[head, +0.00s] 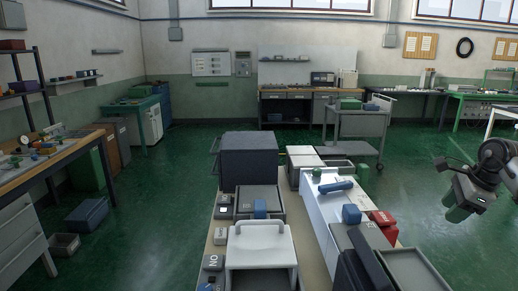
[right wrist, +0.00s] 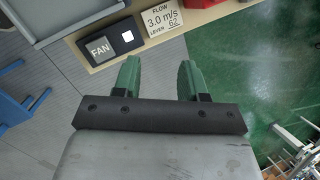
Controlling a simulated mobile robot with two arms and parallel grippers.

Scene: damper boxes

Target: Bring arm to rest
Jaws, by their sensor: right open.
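My right gripper (head: 458,205) hangs in the air at the right of the head view, off the right side of the table and over the green floor. In the right wrist view its two green fingers (right wrist: 158,80) stand apart with nothing between them. My left gripper is in neither view. The bench with the damper boxes stands in the middle of the head view. It carries a large dark box (head: 249,161), a white box with a blue handle (head: 335,187) and a white handled cover (head: 261,247).
A red block (head: 382,218) sits at the bench's right edge. The right wrist view shows a FAN switch panel (right wrist: 112,42) and a flow display (right wrist: 164,22) on the bench edge. A grey cart (head: 357,123) stands behind. The floor right of the bench is largely clear.

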